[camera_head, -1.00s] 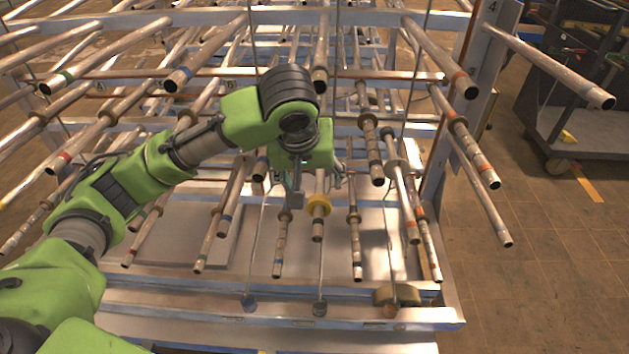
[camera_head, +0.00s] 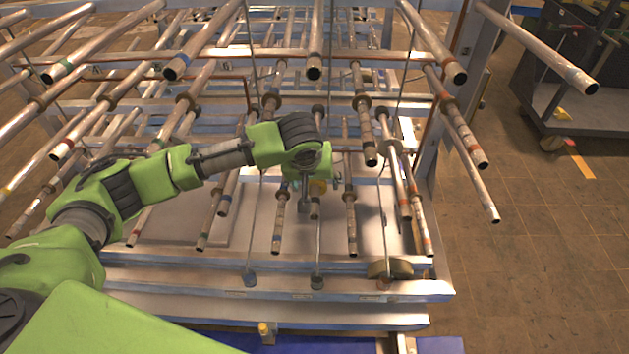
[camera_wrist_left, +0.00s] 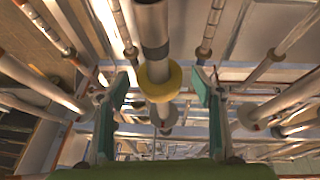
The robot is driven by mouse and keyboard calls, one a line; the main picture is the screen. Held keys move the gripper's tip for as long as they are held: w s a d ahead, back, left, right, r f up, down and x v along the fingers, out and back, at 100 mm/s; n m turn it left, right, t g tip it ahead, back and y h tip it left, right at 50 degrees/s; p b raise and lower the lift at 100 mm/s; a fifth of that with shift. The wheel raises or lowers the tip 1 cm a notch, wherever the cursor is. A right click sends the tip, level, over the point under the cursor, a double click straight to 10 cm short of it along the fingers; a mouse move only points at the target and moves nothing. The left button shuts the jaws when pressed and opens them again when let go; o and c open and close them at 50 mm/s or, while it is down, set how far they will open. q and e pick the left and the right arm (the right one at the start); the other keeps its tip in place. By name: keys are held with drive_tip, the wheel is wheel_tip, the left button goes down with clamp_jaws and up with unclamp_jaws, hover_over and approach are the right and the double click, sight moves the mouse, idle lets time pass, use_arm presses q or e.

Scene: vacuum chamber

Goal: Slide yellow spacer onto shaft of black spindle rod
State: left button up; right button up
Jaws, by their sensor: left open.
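The yellow spacer (camera_wrist_left: 160,82) is a ring around a metal rod (camera_wrist_left: 151,22) in the left wrist view. The rod has a dark band just above the ring. In the head view the yellow spacer (camera_head: 318,187) is mostly hidden behind my left gripper (camera_head: 312,184), and the rod's end (camera_head: 315,211) shows below. In the wrist view my left gripper (camera_wrist_left: 162,88) is open, its two green-padded fingers on either side of the spacer with gaps. I cannot tell which rod is the black spindle rod. My right gripper is not in view.
Several metal rods with collars, such as one at the right (camera_head: 365,130), stick out close around my left arm. A white rack beam (camera_head: 200,279) crosses below. A dark cart (camera_head: 575,75) stands at the far right, with clear floor (camera_head: 540,240) before it.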

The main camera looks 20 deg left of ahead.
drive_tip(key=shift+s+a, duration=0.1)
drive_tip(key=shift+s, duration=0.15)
use_arm(q)
drive_tip(key=c, duration=1.3)
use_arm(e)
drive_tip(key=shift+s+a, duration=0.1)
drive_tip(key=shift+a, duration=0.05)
use_arm(q)
drive_tip(key=shift+w, duration=0.1)
drive_tip(key=shift+w+a+f, duration=0.1)
drive_tip(key=shift+w+a, duration=0.1)
drive_tip(key=shift+w, duration=0.55)
drive_tip(key=shift+w+a, duration=0.2)
drive_tip(key=shift+w, duration=0.5)
drive_tip(key=shift+w+a+f, duration=0.1)
drive_tip(key=shift+w+a, duration=0.1)
drive_tip(key=shift+w, duration=0.55)
drive_tip(key=shift+w+a+f+b, duration=0.1)
drive_tip(key=shift+w+a+b, duration=0.15)
drive_tip(key=shift+w, duration=0.4)
drive_tip(key=shift+w+a+b, duration=0.1)
drive_tip(key=shift+w+a, duration=0.1)
drive_tip(key=shift+w, duration=0.4)
drive_tip(key=shift+w+a, duration=0.2)
drive_tip(key=shift+w, duration=0.45)
drive_tip(key=shift+w+a, duration=0.15)
drive_tip(key=shift+a, duration=0.05)
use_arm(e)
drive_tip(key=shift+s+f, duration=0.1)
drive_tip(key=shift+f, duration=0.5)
